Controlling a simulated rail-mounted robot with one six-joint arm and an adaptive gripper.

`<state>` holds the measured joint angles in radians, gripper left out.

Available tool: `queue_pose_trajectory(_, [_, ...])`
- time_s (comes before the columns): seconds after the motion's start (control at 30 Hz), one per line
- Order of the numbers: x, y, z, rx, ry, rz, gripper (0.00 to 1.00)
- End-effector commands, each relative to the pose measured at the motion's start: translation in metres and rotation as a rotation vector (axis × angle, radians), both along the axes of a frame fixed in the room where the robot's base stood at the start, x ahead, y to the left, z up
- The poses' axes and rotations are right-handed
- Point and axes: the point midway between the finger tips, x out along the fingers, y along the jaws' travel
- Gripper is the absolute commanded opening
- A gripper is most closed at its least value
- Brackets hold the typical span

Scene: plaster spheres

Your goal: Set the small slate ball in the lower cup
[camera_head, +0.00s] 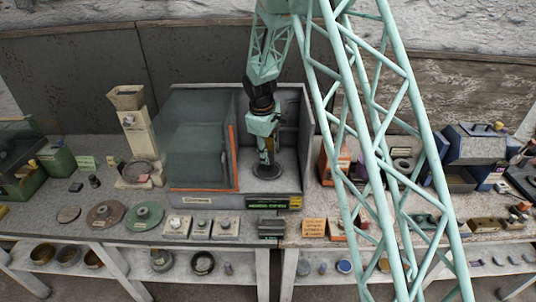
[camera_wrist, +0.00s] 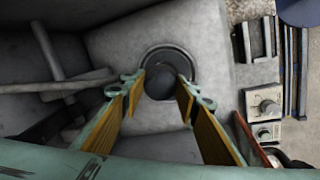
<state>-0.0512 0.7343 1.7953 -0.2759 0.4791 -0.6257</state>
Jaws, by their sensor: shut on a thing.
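In the wrist view the small slate ball (camera_wrist: 159,84) is a dark grey sphere between the two orange-padded fingers of my gripper (camera_wrist: 161,88), which is shut on it. Behind the ball is a dark round fitting with a raised rim (camera_wrist: 179,56); the ball covers part of it. I cannot tell whether the ball touches this fitting, or whether it is the lower cup. In the head view my gripper (camera_head: 267,146) points down inside an open grey cabinet, above a dark round base (camera_head: 278,172). The ball cannot be made out there.
The grey cabinet (camera_head: 293,183) has walls close around the arm and a glass panel (camera_head: 203,145) at its left. In the wrist view a grey rod and crossbar (camera_wrist: 72,82) lie left of the fingers. Small instrument boxes (camera_head: 201,228) stand in front of the cabinet.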

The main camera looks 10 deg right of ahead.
Motion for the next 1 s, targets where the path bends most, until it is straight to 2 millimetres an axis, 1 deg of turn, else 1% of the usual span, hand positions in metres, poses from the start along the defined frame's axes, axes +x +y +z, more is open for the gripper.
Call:
queue_pose_trajectory(0.57, [0.0001, 0.0, -0.0072, 0.0, 0.0, 0.0, 0.18])
queue_pose_trajectory(0.6, [0.0002, 0.0, -0.0069, 0.0, 0.0, 0.0, 0.31])
queue_pose_trajectory(0.73, [0.0001, 0.0001, -0.0067, 0.0, 0.0, 0.0, 0.43])
queue_pose_trajectory(0.77, [0.0001, 0.0001, -0.0067, 0.0, 0.0, 0.0, 0.45])
queue_pose_trajectory(1.0, [-0.0002, 0.0, -0.0071, 0.0, 0.0, 0.0, 0.45])
